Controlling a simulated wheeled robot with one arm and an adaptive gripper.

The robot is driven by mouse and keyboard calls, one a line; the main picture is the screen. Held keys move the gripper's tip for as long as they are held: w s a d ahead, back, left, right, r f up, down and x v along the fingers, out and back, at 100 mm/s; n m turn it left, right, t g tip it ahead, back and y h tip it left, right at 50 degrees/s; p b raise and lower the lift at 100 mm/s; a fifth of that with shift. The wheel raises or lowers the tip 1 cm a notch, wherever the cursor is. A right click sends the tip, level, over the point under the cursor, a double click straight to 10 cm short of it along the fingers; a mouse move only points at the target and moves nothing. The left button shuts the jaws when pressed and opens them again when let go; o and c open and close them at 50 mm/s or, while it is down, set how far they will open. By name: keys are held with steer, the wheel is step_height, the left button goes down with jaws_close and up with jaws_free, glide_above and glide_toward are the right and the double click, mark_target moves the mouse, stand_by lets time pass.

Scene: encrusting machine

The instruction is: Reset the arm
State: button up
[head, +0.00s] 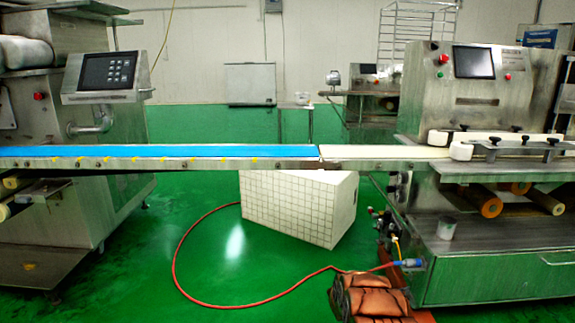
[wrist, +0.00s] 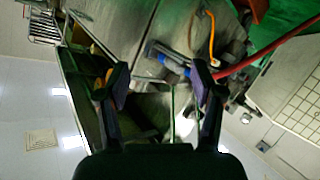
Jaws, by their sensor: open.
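My gripper (wrist: 161,80) shows in the wrist view, with its two dark fingers spread apart and nothing between them. The wrist picture is turned, with ceiling and lamps in its lower part. Behind the fingers are a steel machine body (wrist: 115,30), an orange hose (wrist: 211,35) and a red hose (wrist: 262,60). The fingers look clear of these, but the distance is hard to tell. In the head view neither my arm nor my gripper shows.
A conveyor with a blue belt (head: 170,151) and a white belt (head: 385,152) spans the head view between two steel machines. A white gridded box (head: 300,208) stands below it. A red hose (head: 173,262) lies on the green floor, near brown bags (head: 372,298).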

steer(key=w+a+r+n+t+y+p, duration=0.1)
steer(key=w+a+r+t+y+p, duration=0.1)
steer(key=a+r+y+p, duration=0.65)
steer(key=w+a+r+n+t+h+p, duration=0.15)
steer(key=a+r, duration=0.45)
steer(key=r, duration=0.7)
steer(key=s+a+r+n+g+y+p, duration=0.1)
steer(key=s+a+r+y+p, duration=0.35)
steer(key=r, duration=0.45)
steer(key=s+a+r+n+g+y+p, duration=0.1)
steer(key=s+a+r+n+y+p, duration=0.15)
steer(key=s+a+r, duration=0.4)
steer(key=s+a+r+n+g+y+p, duration=0.1)
steer(key=s+a+r+g+p, duration=0.15)
steer(key=s+r+p, duration=0.5)
steer(key=s+a+r+g+p, duration=0.1)
steer(key=s+r+g+p, duration=0.2)
steer(key=s+r, duration=0.9)
steer(key=s+d+r+g+h+p, duration=0.1)
steer(key=s+d+p, duration=0.2)
steer(key=s, duration=0.8)
steer(key=s+d+r+g+h+p, duration=0.1)
steer(key=s+d+r+g+p, duration=0.1)
steer(key=s, duration=0.9)
steer(key=s+d+r+m+g+p, duration=0.1)
steer(key=s+d+r+g+p, duration=0.1)
steer(key=s, duration=0.9)
steer(key=shift+d+r+h+p, duration=0.25)
steer(key=shift+d+h+p, duration=0.15)
steer(key=shift+d+p, duration=0.55)
